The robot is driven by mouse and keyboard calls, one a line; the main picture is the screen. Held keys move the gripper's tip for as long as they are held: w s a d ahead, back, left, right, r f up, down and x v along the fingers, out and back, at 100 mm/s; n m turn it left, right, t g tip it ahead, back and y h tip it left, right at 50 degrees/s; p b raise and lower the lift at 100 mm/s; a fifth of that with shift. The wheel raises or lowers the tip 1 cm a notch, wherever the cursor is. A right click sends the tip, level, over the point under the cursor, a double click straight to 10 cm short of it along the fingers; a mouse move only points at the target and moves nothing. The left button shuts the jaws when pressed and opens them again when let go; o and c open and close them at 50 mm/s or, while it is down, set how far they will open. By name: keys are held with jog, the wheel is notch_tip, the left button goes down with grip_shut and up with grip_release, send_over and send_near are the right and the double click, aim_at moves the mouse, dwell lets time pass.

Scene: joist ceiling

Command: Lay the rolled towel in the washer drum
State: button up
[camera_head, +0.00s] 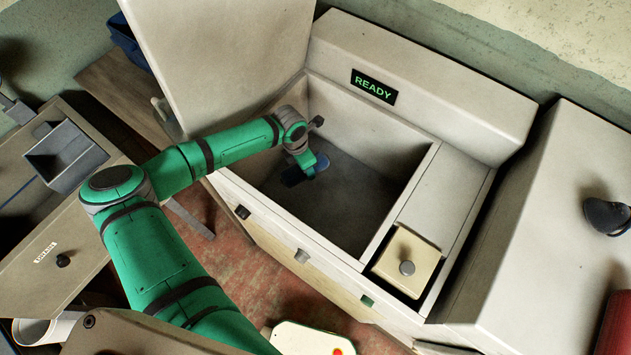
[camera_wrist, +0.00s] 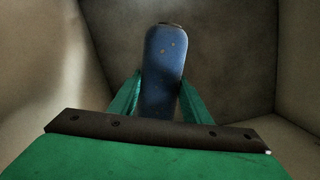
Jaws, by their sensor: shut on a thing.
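The washer drum (camera_head: 342,205) is a square, dark-floored tub in the white washer, open at the top. My green arm reaches over its left wall, and my gripper (camera_head: 303,173) is down inside the left part of the drum. In the wrist view my gripper (camera_wrist: 160,95) is shut on the blue rolled towel (camera_wrist: 164,62), one finger on each side of it. A dark blue bit of the towel (camera_head: 291,177) shows beside the fingers in the head view. I cannot tell whether the towel touches the drum floor.
The raised washer lid (camera_head: 215,55) stands behind my arm. A panel reading READY (camera_head: 374,87) is at the back. A compartment with a cream knobbed block (camera_head: 407,262) lies right of the drum. The drum's right side is clear.

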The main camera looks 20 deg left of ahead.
jog(key=f, duration=0.2)
jog(key=d+f, duration=0.1)
jog(key=f, duration=0.1)
jog(key=shift+s, duration=0.2)
jog(key=f, duration=0.3)
jog(key=shift+s+a, duration=0.1)
jog(key=shift+a, duration=0.15)
jog(key=shift+a+f, duration=0.1)
jog(key=shift+f, duration=0.2)
jog(key=shift+f, duration=0.1)
jog(key=o, duration=1.2)
jog(key=shift+r, duration=0.5)
jog(key=r, duration=0.6)
jog(key=shift+s+a+r, duration=0.35)
